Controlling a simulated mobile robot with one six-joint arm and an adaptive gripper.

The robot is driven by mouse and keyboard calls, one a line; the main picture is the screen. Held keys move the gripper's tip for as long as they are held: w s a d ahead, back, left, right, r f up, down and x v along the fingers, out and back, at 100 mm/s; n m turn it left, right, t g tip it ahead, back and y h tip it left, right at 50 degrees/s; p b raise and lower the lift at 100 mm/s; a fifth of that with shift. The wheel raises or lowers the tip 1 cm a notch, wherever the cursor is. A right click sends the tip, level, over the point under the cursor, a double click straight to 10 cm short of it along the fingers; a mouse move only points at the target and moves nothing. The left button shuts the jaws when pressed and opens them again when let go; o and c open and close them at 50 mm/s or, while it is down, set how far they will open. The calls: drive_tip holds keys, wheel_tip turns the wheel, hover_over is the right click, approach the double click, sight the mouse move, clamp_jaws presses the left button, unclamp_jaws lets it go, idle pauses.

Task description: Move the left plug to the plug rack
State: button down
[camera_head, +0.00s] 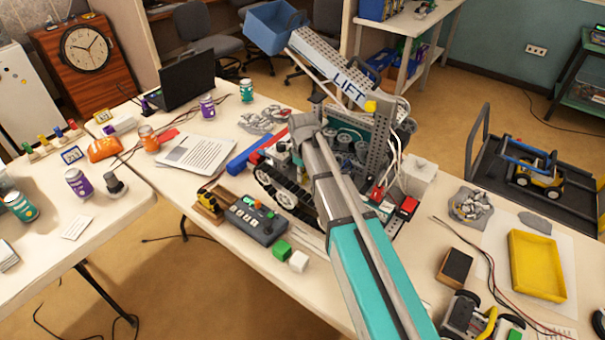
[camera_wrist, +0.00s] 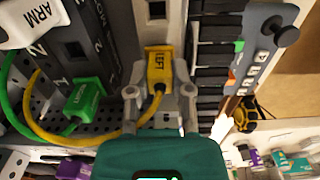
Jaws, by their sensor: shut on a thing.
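In the wrist view, a yellow plug (camera_wrist: 160,67) marked LEFT sits between the two grey fingers of my gripper (camera_wrist: 160,74), which is shut on it. Its yellow cable curves away to the left. Its upper end meets a dark module on the robot (camera_wrist: 118,40); I cannot tell whether it is still seated there. A green plug (camera_wrist: 85,97) with a green cable is to its left. In the head view my arm covers the gripper and plug at the tracked robot (camera_head: 345,140). I cannot identify the plug rack for certain; a small wooden holder (camera_head: 208,205) stands left of the robot.
A control box (camera_head: 255,220) with green and white cubes lies in front of the robot. The LIFT arm (camera_head: 330,70) rises above it. A yellow tray (camera_head: 537,265) is at the right. A laptop (camera_head: 185,80), cans and papers are at the left.

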drive_tip(key=shift+f, duration=0.2)
idle(0.4)
drive_tip(key=shift+c, duration=2.2)
unclamp_jaws()
drive_tip(key=shift+r, duration=0.15)
drive_tip(key=shift+r+p, duration=3.35)
drive_tip(key=shift+r, duration=0.05)
